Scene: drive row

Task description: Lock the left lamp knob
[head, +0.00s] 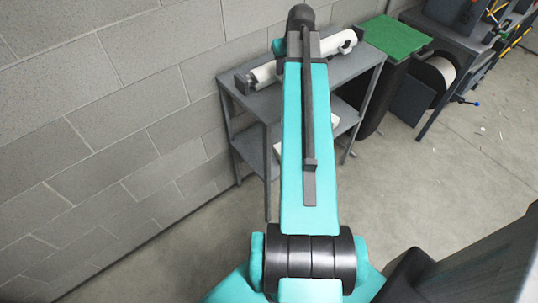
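My teal and black arm reaches up the middle of the head view, over a grey two-level metal table (352,65). My gripper itself does not show; the far end of the arm hides it. A white tube-like thing (264,73) with dark end pieces lies along the tabletop. White parts show on both sides of my arm, and its middle is hidden behind the arm. I cannot tell for sure whether it is the lamp. No knob can be made out clearly on it.
A grey block wall (110,100) runs along the left, close behind the table. A dark bin with a green lid (394,38) stands right of the table. A dark bench (440,38) with a blue-tipped handle (474,103) is farther right. The concrete floor (430,185) in front is clear.

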